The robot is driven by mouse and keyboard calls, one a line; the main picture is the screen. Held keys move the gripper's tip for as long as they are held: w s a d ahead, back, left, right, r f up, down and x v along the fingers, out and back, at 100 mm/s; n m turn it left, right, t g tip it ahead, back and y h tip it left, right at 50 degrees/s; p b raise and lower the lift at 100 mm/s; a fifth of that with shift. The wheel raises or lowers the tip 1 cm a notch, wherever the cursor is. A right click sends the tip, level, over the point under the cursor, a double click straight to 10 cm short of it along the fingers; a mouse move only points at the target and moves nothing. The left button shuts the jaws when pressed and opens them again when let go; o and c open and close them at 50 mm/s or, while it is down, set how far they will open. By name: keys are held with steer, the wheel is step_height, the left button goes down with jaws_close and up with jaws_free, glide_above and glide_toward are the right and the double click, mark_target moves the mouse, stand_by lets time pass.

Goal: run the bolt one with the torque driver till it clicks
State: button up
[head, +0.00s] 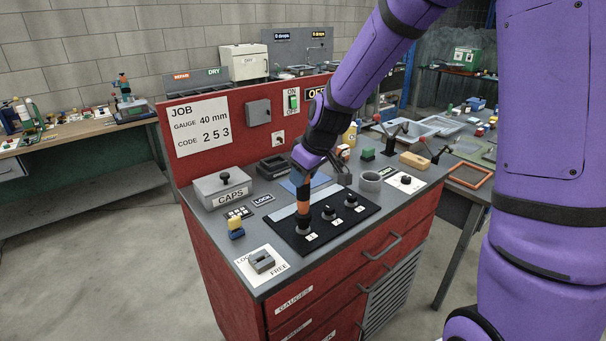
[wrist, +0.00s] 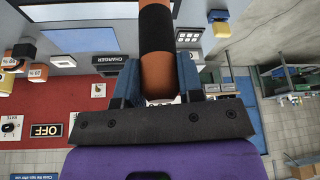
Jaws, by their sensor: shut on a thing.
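My gripper (head: 303,182) is shut on the torque driver (head: 303,210), an orange and black cylinder. The driver stands roughly upright with its lower end at bolt one, the front-left position on the black plate (head: 290,237) with label 1 beside it. The driver hides bolt one, so I cannot tell how well it is seated. Bolts two (head: 329,212) and three (head: 351,200) stand farther back right on the plate. In the wrist view the driver (wrist: 156,30) runs up between the two blue fingers of my gripper (wrist: 158,88).
A grey CAPS box (head: 219,189) stands at the left of the bench top. A LOCK/FREE switch (head: 262,261) is in front, with a yellow and blue block (head: 236,228) behind it. The red back panel (head: 235,150) rises behind.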

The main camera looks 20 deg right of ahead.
steer(key=shift+f, duration=1.55)
stand_by(3.9)
